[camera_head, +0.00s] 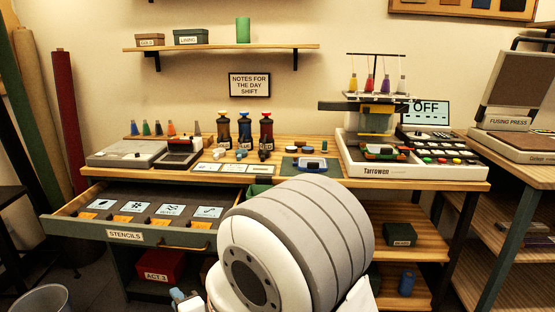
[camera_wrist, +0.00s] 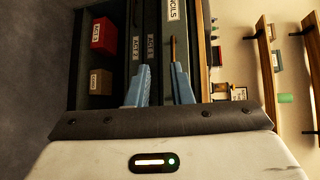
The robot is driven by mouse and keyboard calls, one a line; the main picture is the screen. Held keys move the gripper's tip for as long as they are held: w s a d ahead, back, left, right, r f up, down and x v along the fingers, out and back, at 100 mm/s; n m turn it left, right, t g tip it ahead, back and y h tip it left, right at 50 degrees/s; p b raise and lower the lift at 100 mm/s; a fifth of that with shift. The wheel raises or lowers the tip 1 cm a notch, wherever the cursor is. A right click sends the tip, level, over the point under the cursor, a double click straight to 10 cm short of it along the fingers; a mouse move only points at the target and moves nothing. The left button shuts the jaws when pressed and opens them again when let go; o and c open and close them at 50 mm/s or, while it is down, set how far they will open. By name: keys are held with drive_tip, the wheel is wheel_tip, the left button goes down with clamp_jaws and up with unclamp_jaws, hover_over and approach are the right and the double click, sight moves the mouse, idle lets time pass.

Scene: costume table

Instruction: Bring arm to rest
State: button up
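My arm fills the lower middle of the head view as a large grey and white rounded link. My gripper (camera_wrist: 160,82) shows in the wrist view as two blue fingers standing apart, with nothing between them. It faces the drawer fronts under the table, which appear turned sideways in that view. In the head view the gripper is mostly hidden by the arm link.
The stencils drawer (camera_head: 137,235) stands pulled out at the left, with several stencil cards inside. A red box (camera_head: 163,266) sits below it. The worktable (camera_head: 440,178) bears bottles, a Tarrowell machine (camera_head: 385,171) and small tools. A bin (camera_head: 42,301) stands at lower left.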

drive_tip(key=w+d+r+n+g+h+p, duration=0.3)
drive_tip(key=d+r+n+h+p, duration=0.25)
drive_tip(key=d+r+p, duration=1)
drive_tip(key=s+d+r+n+g+h+p, duration=0.2)
drive_tip(key=s+d+r, duration=0.5)
drive_tip(key=d, duration=0.4)
drive_tip(key=s+d+r+n+g+h+p, duration=0.2)
drive_tip(key=s+d+r+p, duration=0.4)
drive_tip(key=d, duration=0.5)
drive_tip(key=s+r+n+g, duration=0.1)
drive_tip(key=s+r+g, duration=0.1)
drive_tip(key=s, duration=0.1)
drive_tip(key=shift+n+g+h, duration=0.3)
drive_tip(key=shift+n+h, duration=0.05)
